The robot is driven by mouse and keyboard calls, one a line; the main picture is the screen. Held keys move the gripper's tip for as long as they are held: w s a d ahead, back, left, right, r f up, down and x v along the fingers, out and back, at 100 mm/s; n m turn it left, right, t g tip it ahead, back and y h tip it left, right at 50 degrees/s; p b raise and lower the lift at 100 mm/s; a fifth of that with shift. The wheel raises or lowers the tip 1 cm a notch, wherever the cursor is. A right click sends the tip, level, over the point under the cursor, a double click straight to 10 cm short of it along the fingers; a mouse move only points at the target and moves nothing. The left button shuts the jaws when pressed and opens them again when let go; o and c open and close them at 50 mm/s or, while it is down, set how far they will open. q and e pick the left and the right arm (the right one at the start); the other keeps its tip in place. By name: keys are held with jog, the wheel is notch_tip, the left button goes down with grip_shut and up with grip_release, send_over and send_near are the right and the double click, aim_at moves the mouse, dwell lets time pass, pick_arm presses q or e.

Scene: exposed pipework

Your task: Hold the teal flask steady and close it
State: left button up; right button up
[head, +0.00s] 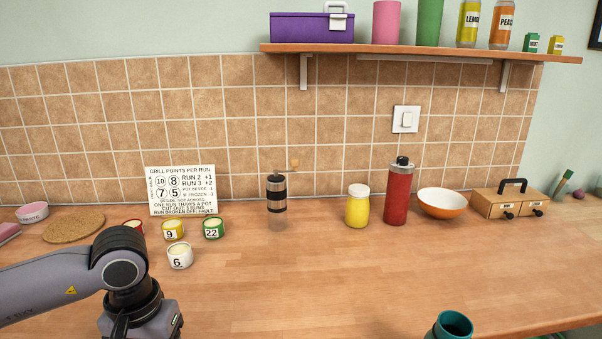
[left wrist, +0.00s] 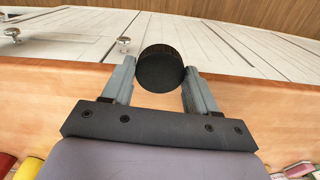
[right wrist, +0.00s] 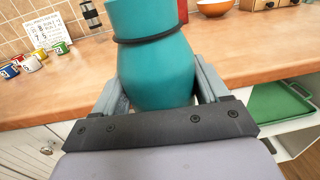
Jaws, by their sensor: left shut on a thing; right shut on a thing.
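The teal flask (right wrist: 155,75) fills the middle of the right wrist view, with a dark band around its neck. My right gripper (right wrist: 152,88) is shut on the flask's body. In the head view the flask's open mouth (head: 455,325) shows at the bottom edge, with a dark inside and no lid on it. My left gripper (left wrist: 160,75) is shut on a round black lid (left wrist: 160,70), apart from the flask. In the head view my left arm comes in at lower left, and its fingers and the lid are out of frame.
The wooden counter (head: 300,290) is clear between my left arm and the flask. At its back stand a grinder (head: 277,193), a yellow jar (head: 358,207), a red bottle (head: 398,195) and an orange bowl (head: 442,203). Several numbered pots, including a white one (head: 180,257), stand near my left arm.

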jog(key=shift+r, duration=0.15)
jog(key=s+a+n+g+y, duration=0.2)
jog(key=a+n+y, duration=0.6)
jog(key=a, duration=0.8)
jog(key=r+g+y, duration=0.1)
jog(key=g+y, duration=0.1)
jog(key=y, duration=0.1)
jog(key=shift+y, duration=0.3)
pick_arm(q)
jog(key=d+r+n, duration=0.1)
jog(key=d+r, duration=0.4)
jog(key=d, duration=0.4)
jog(key=s+d+r+n, duration=0.1)
jog(key=d+r+n, duration=0.1)
jog(key=d+r, duration=0.4)
jog(key=s+d+r+n, duration=0.1)
jog(key=d+r+n, duration=0.1)
jog(key=d+r, duration=0.4)
jog(key=d, duration=0.5)
jog(key=shift+d+r, duration=0.25)
jog(key=shift+d, duration=0.15)
jog(key=shift+w+f, duration=0.1)
jog(key=shift+f, duration=0.05)
pick_arm(e)
jog(key=shift+d, duration=0.1)
